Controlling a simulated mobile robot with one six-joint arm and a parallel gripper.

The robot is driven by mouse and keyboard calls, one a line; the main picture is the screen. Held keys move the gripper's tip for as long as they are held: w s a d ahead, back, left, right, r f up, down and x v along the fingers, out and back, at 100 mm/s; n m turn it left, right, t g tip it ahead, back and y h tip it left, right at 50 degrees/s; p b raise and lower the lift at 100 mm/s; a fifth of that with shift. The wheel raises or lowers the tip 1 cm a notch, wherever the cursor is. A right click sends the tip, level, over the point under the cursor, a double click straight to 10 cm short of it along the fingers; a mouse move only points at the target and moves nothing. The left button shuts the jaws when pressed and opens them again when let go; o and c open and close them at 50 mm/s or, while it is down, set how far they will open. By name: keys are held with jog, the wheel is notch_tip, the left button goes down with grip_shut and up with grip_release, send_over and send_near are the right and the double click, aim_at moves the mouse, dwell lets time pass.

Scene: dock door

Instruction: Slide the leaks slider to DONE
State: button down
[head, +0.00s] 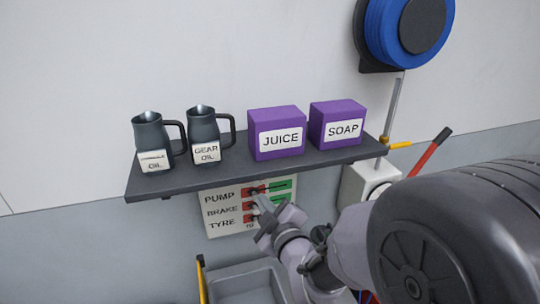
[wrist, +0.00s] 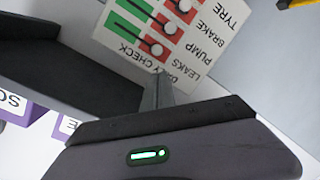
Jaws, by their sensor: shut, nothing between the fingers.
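The check board (head: 217,228) hangs on the wall below the dark shelf. In the head view its PUMP, BRAKE and TYRE rows show, and the shelf edge hides its top. In the wrist view the board (wrist: 110,44) appears upside down, with the LEAKS row nearest my gripper. The pale round leaks slider knob (wrist: 156,50) sits at the red end of its track, by the LEAKS label; the green end lies bare to the left. My gripper (head: 260,204) is shut and empty in front of the board. Its fingertips (wrist: 159,80) appear just below the knob; contact cannot be told.
The shelf (head: 235,174) juts out above the board and carries two dark jugs (head: 205,134), a JUICE box (head: 277,120) and a SOAP box (head: 338,109). A grey bin (head: 245,274) stands below. A white box (head: 362,184) is to the right.

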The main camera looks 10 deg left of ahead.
aim_at(252, 184)
jog(key=shift+w+a, duration=0.1)
jog(key=shift+w, duration=0.05)
jog(key=p+x, duration=0.1)
jog(key=x, duration=0.9)
jog(key=w+d+b, duration=0.3)
jog(key=w+d, duration=0.1)
jog(key=d, duration=0.4)
jog(key=shift+d+b, duration=0.3)
jog(key=shift+b, duration=0.05)
